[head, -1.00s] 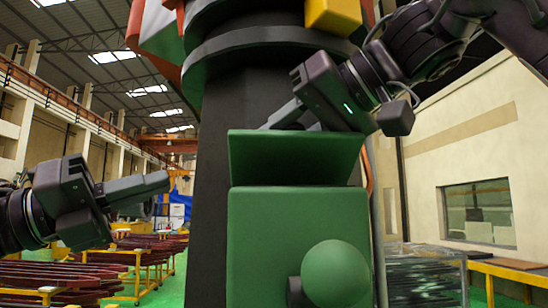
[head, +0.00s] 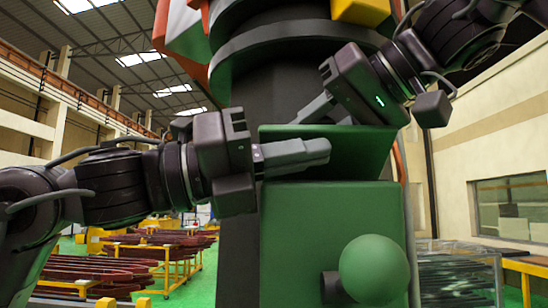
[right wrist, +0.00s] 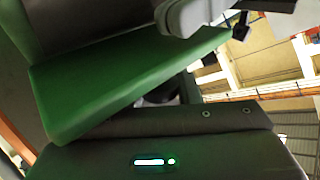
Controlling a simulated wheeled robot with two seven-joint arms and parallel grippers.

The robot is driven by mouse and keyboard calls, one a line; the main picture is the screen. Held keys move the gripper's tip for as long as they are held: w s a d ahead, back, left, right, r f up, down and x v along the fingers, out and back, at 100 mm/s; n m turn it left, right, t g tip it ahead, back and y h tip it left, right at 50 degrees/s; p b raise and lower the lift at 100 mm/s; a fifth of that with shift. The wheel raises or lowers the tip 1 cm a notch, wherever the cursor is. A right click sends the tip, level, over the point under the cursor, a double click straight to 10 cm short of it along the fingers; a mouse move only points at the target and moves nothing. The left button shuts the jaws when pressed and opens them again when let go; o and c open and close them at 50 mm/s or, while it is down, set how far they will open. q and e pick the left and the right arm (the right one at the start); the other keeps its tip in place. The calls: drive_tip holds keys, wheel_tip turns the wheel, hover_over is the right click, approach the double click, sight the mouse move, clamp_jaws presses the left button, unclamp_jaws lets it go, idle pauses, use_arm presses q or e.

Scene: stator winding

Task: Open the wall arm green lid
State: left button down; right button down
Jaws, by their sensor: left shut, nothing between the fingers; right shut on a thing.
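The green lid (head: 362,148) is a flat panel tilted up on top of the green box (head: 310,235); it also shows in the right wrist view (right wrist: 120,85). A round green knob (head: 374,270) sticks out of the box front. My right gripper (head: 318,114) comes from the upper right to the lid's top edge. It is shut on the lid; its fingertips are partly hidden behind it. My left gripper (head: 326,151) is shut and empty, its fingers pointing right across the front of the lid's left part. I cannot tell if they touch it.
A dark column (head: 245,115) with thick round flanges stands behind the box. A yellow block (head: 360,10) is at the top. Yellow racks (head: 170,265) with dark red parts stand far left. A window (head: 510,207) is in the right wall.

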use_arm(q)
drive_tip(key=shift+w+d, duration=0.1)
drive_tip(key=shift+d, duration=0.05)
use_arm(e)
drive_tip(key=shift+w+a+f, duration=0.1)
drive_tip(key=shift+f, duration=0.2)
use_arm(q)
drive_tip(key=shift+r, duration=0.1)
